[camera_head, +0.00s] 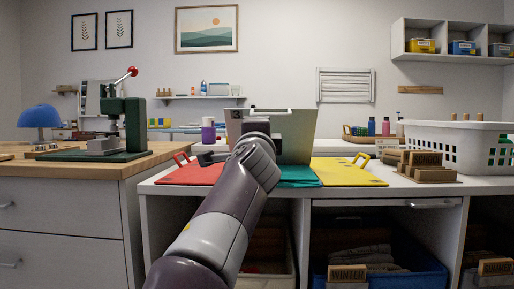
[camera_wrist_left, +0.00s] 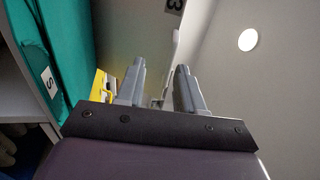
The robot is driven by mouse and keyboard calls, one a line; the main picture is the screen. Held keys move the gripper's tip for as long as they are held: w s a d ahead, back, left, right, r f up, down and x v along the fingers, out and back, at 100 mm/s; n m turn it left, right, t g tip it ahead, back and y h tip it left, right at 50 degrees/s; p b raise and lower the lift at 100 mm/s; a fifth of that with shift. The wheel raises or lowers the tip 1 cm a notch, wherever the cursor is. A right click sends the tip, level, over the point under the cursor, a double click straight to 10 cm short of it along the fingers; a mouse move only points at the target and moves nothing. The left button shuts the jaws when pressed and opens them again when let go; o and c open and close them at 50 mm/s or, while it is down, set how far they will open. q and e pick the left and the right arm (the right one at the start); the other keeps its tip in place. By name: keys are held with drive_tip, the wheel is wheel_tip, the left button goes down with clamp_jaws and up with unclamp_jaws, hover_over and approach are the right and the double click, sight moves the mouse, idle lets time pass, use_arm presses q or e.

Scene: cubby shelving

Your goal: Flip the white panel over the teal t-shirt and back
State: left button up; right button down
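The panel (camera_head: 300,140), grey-white in this light, stands raised and tilted at the middle of the counter in the head view. The teal t-shirt (camera_head: 298,177) lies flat at its foot; in the left wrist view teal cloth (camera_wrist_left: 65,50) fills the left side. My left arm reaches up in front of the panel and hides part of it. In the left wrist view my left gripper (camera_wrist_left: 160,68) has its two fingers apart, beside the panel's broad face (camera_wrist_left: 118,35) and near its edge. Contact with the panel is unclear. My right gripper is not seen.
A red piece (camera_head: 190,174) lies left of the teal one and a yellow piece (camera_head: 350,172) right, each with a handle. A white basket (camera_head: 460,145) and wooden label blocks (camera_head: 428,165) stand at right. A green press (camera_head: 125,130) stands on the left bench.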

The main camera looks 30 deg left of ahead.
use_arm(q)
drive_tip(key=r+v, duration=0.1)
drive_tip(key=v, duration=0.5)
drive_tip(key=shift+s+d+f+b, duration=0.15)
drive_tip(key=shift+s+f+b, duration=0.1)
drive_tip(key=shift+s+b, duration=0.15)
